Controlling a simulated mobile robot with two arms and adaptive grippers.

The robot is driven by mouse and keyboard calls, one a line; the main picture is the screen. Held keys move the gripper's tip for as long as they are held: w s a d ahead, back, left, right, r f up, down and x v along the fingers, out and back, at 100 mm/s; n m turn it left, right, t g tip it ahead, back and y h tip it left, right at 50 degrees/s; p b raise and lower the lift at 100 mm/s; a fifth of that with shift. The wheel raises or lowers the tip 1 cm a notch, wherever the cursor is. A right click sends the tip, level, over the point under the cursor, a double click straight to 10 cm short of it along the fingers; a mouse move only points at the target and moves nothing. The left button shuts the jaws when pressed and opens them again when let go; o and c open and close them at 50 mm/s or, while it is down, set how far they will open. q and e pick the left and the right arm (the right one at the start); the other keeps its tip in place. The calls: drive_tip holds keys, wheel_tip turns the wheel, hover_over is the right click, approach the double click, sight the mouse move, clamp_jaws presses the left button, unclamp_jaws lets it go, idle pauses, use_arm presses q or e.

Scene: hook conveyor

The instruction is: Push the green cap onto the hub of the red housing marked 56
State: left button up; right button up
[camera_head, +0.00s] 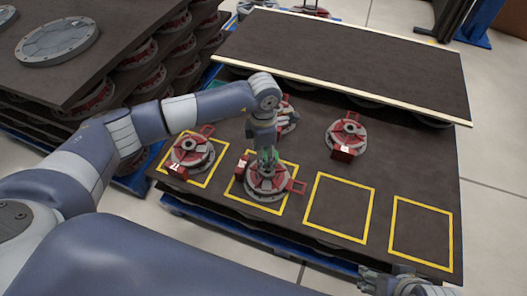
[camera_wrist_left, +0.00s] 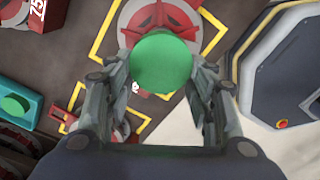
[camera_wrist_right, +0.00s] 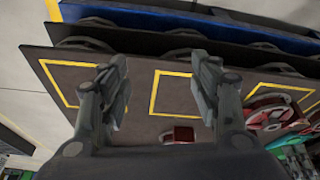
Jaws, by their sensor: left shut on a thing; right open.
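My left gripper (camera_head: 267,154) is shut on the green cap (camera_wrist_left: 162,62), which sits between its fingers in the left wrist view. In the head view the cap is mostly hidden by the fingers. They point down over the middle of a red and grey housing (camera_head: 265,186) in the second yellow square. Its red spokes show behind the cap in the left wrist view (camera_wrist_left: 158,15). I cannot tell whether cap and hub touch, nor read a 56 on this housing. My right gripper (camera_head: 395,282) is open and empty, low at the right; its fingers also show in the right wrist view (camera_wrist_right: 160,90).
Another housing (camera_head: 192,152) sits in the left yellow square. More housings stand behind, one at the right (camera_head: 347,133) and one partly behind my left arm (camera_head: 287,117). Two right-hand squares (camera_head: 339,206) are empty. A teal holder (camera_wrist_left: 38,92) carries another green cap (camera_wrist_left: 15,105).

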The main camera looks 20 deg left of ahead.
use_arm(q)
drive_tip(key=shift+f+b, duration=0.55)
drive_tip(key=shift+f, duration=0.4)
drive_tip(key=shift+f+b, duration=0.3)
drive_tip(key=shift+f, duration=0.45)
drive_tip(key=shift+f+b, duration=0.4)
drive_tip(key=shift+b, duration=0.1)
drive_tip(key=shift+f, duration=0.3)
drive_tip(key=shift+f+b, duration=0.45)
drive_tip(key=shift+b, duration=0.1)
drive_tip(key=shift+f+b, duration=0.3)
drive_tip(key=shift+f, duration=0.4)
use_arm(e)
drive_tip(key=w+a+r+t+y, duration=0.1)
drive_tip(key=w+a+r+t, duration=0.2)
drive_tip(key=w+r+t, duration=0.2)
drive_tip(key=w+a+r+t+y, duration=0.2)
drive_tip(key=w+r+t, duration=0.4)
drive_tip(key=w, duration=0.5)
drive_tip(key=shift+w+a+r+n, duration=0.25)
drive_tip(key=shift+a+r+n, duration=0.05)
drive_tip(key=shift+a+r, duration=0.25)
